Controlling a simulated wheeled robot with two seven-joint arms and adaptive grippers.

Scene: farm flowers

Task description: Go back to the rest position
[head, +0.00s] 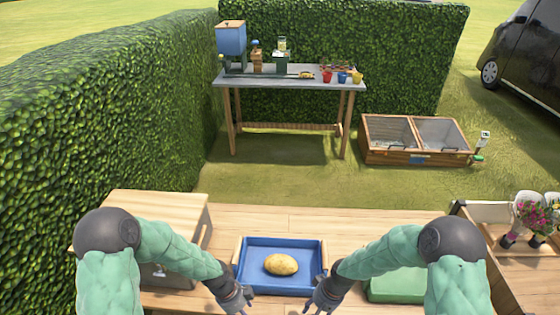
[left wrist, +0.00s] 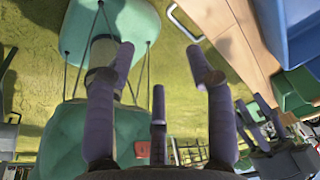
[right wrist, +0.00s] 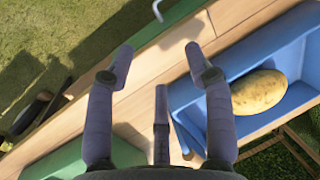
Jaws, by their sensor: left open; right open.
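My left gripper (head: 243,309) is at the bottom of the head view, just in front of the blue tray's left part. In the left wrist view its fingers (left wrist: 160,75) are spread with nothing between them. My right gripper (head: 310,308) is at the tray's front right. In the right wrist view its fingers (right wrist: 158,70) are spread and empty. Both arms are bent inward and the grippers are apart. A yellow-brown potato (head: 281,264) lies in the blue tray (head: 280,243); the potato (right wrist: 259,92) and tray (right wrist: 240,56) also show in the right wrist view.
A wooden box (head: 160,205) stands on the wooden table (head: 370,222) at left. A green object (head: 395,286) is partly behind my right arm. Potted flowers (head: 535,215) stand at right. Behind are a work table (head: 290,83), a cold frame (head: 415,158) and hedges (head: 100,100).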

